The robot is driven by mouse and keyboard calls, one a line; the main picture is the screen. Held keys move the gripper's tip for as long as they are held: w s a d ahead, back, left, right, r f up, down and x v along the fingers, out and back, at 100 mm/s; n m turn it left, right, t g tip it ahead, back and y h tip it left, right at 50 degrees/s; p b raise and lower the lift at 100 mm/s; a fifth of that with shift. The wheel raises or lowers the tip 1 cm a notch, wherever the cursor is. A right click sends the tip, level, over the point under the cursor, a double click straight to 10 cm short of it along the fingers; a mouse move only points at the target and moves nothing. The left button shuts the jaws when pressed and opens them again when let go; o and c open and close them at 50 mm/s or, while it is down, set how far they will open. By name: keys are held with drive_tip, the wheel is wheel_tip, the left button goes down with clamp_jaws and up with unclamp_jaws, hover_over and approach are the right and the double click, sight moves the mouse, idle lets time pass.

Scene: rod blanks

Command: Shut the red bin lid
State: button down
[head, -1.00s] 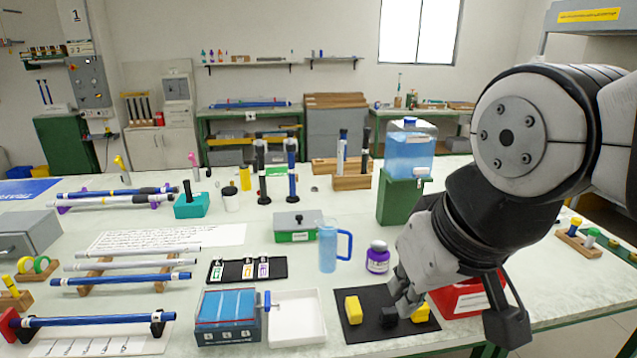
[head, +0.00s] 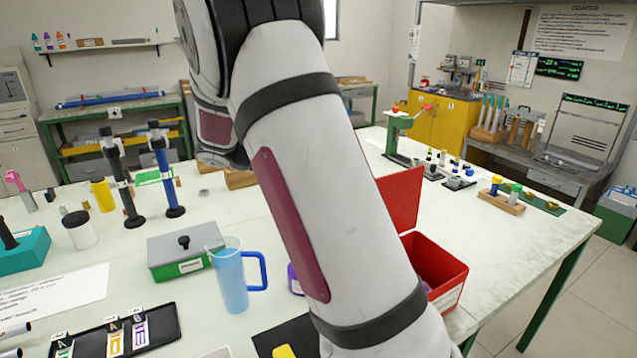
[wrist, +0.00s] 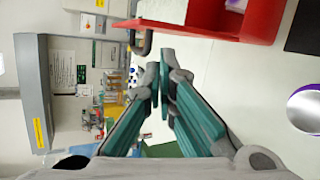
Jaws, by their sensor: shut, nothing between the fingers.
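The red bin (head: 450,285) stands near the table's right edge in the head view, partly hidden behind my arm. Its red lid (head: 402,198) stands raised, so the bin is open; something purple shows inside. In the wrist view the bin (wrist: 262,28) is at the top, with its lid (wrist: 175,30) extending left from it. My gripper (wrist: 161,78) is shut and empty, with its teal fingers apart from the lid. The head view does not show my fingers.
A blue jug (head: 231,282) and a grey-green box (head: 178,252) stand left of my arm. A purple jar (head: 296,281) is partly hidden by it. A green press (head: 403,135) stands beyond the bin. The table right of the bin is clear.

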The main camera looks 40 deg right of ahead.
drive_tip(key=w+d+f+g+h+b, duration=0.2)
drive_tip(key=w+d+f+h, duration=0.25)
drive_tip(key=w, duration=0.35)
drive_tip(key=s+d+p, duration=0.1)
drive_tip(key=s+d, duration=0.6)
drive_tip(key=s, duration=0.1)
drive_tip(key=shift+d+r+h, duration=0.35)
drive_tip(key=shift+r, duration=0.05)
drive_tip(key=shift+s+r, duration=0.1)
drive_tip(key=shift+s, duration=0.05)
